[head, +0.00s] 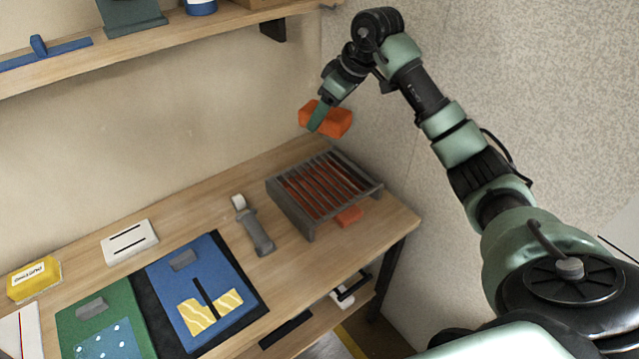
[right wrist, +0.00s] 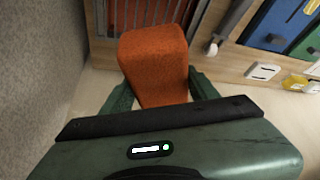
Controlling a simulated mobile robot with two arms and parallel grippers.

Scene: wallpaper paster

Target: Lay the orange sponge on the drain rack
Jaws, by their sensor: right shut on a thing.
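The orange sponge (head: 334,121) is held in my right gripper (head: 318,118), up in the air above and behind the drain rack. In the right wrist view the sponge (right wrist: 154,62) sits between the two green fingers of my right gripper (right wrist: 158,92), which are shut on it. The drain rack (head: 325,187) is a dark grey slatted frame with an orange-red inside, standing at the right end of the wooden table. Part of the rack also shows at the top of the right wrist view (right wrist: 109,18). My left gripper is not in view.
An orange block (head: 349,216) lies by the rack's front side. A grey-handled tool (head: 257,232) lies left of the rack. Blue (head: 208,275) and green boards, a white plate (head: 130,242) and a yellow box (head: 34,280) are further left. A shelf (head: 150,55) hangs above; walls stand behind and right.

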